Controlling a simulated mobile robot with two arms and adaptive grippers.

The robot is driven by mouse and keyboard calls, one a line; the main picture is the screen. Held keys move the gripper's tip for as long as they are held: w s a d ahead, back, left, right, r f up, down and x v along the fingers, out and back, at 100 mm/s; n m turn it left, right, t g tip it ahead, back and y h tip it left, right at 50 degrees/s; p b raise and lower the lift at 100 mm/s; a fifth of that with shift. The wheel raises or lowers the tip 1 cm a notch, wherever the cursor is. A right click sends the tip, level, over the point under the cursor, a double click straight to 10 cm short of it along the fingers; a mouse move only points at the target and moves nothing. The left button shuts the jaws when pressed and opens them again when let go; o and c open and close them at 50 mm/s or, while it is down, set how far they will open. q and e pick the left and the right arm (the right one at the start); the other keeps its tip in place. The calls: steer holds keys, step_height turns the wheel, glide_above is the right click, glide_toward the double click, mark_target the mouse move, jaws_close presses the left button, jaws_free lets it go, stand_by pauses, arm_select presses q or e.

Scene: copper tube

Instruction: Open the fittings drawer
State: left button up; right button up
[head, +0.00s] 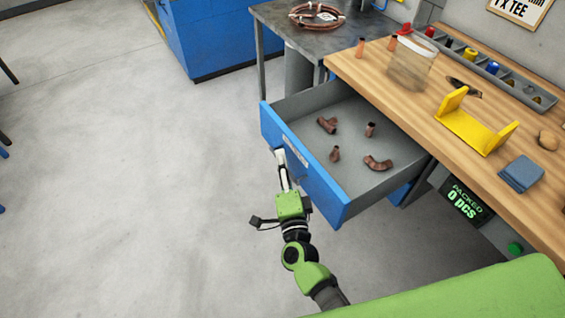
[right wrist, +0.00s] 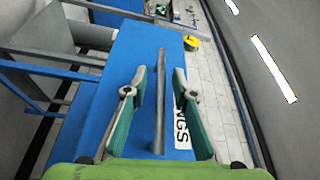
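The fittings drawer (head: 270,127) is pulled far out from under the bench, with its grey inside showing. In it lie several copper fittings, among them a bent elbow (head: 377,164) and a tee (head: 327,125). My right gripper (head: 283,163) is at the outer side of the blue drawer front. In the right wrist view, my right gripper (right wrist: 160,70) has its two fingers apart on either side of the grey handle bar (right wrist: 159,110), with gaps on both sides. A white label (right wrist: 186,122) shows beside the bar. My left gripper is not in view.
The wooden bench top (head: 385,85) holds a yellow stand (head: 470,130), a blue cloth (head: 521,173), a clear container (head: 410,65) and a grey parts tray (head: 490,65). A metal table (head: 290,42) stands behind the drawer.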

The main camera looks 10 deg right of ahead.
steer(key=s, duration=1.2)
steer(key=shift+a+f, duration=0.2)
steer(key=shift+f, duration=0.25)
